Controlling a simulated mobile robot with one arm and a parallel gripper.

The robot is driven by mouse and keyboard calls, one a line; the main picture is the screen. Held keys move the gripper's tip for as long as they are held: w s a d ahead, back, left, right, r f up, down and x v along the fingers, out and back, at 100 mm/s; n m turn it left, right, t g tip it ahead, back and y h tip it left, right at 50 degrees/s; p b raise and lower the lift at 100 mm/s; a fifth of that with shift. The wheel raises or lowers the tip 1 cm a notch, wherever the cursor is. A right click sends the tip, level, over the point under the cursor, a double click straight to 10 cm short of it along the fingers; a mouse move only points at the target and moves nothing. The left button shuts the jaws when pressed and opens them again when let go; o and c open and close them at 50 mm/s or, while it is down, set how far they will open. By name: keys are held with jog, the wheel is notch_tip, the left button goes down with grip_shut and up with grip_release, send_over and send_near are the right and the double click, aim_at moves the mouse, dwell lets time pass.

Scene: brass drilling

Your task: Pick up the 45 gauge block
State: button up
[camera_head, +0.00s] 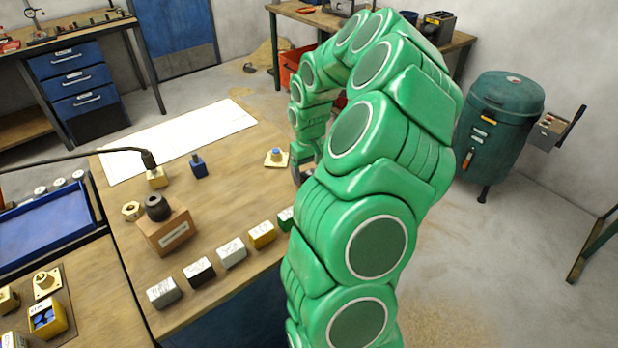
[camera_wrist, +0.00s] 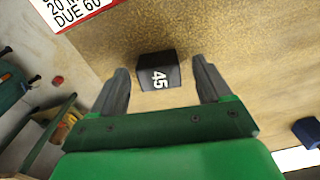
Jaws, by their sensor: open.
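The 45 gauge block (camera_wrist: 158,71) is a small black block with a white "45" on it, resting on the wooden bench top (camera_wrist: 225,35). In the wrist view it lies between my two fingertips, with bare wood showing on both sides of it. My gripper (camera_wrist: 161,67) is open, with a dark finger on each side of the block and apart from it in the picture. In the head view my gripper (camera_head: 300,174) is low over the right side of the bench, largely behind my green arm.
A row of labelled blocks, including a black block (camera_head: 199,270) and a yellow block (camera_head: 262,234), lines the front edge. A wooden box (camera_head: 168,228), a blue bottle (camera_head: 198,167) and a brass-coloured plate (camera_head: 276,158) stand on the bench. A lettered sign (camera_wrist: 75,8) shows in the wrist view.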

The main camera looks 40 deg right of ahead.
jog(key=shift+f, duration=0.6)
jog(key=c, duration=1.4)
jog(key=shift+o, duration=0.2)
jog(key=shift+r, duration=0.15)
notch_tip(320, 180, up, 3)
jog(key=shift+r, duration=0.15)
jog(key=s+a+r, duration=0.7)
jog(key=s+r, duration=0.2)
jog(key=s, duration=0.3)
jog(key=shift+r, duration=0.25)
